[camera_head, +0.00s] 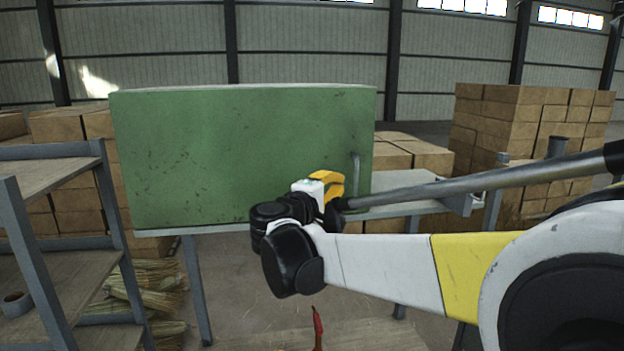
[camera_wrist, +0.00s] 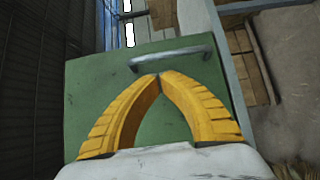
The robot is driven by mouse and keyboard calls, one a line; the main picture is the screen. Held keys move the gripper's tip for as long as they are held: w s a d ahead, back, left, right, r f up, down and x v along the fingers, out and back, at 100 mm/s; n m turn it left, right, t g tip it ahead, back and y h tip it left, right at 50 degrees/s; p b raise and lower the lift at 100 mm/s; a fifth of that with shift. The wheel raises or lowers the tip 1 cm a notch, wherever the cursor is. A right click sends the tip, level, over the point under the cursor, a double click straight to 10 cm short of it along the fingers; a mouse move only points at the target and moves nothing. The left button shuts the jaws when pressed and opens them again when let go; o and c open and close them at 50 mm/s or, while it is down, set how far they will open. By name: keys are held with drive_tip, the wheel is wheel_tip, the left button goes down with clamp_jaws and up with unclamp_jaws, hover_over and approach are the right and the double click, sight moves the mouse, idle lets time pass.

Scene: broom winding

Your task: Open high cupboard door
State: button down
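The high cupboard is a green box with a scuffed front door (camera_head: 240,150) that lies flat and looks closed. A grey bar handle (camera_head: 356,170) stands upright near the door's right edge. In the wrist view the green door (camera_wrist: 90,100) fills the middle and the handle (camera_wrist: 172,57) crosses just beyond the fingertips. My gripper (camera_head: 338,186) is in front of the door, just left of and below the handle. Its yellow fingers meet at the tips in the wrist view (camera_wrist: 158,76), with nothing seen between them. Whether the tips touch the handle or door cannot be told.
The cupboard rests on a grey metal stand (camera_head: 400,210). A shelf rack (camera_head: 60,230) stands at left with a tape roll (camera_head: 16,304). Broom bundles (camera_head: 150,285) lie below. Stacked boxes (camera_head: 530,130) stand behind.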

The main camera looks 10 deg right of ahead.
sight(348, 177)
drive_tip(key=p+x, duration=0.1)
drive_tip(key=x, duration=0.5)
drive_tip(key=shift+w+d, duration=0.15)
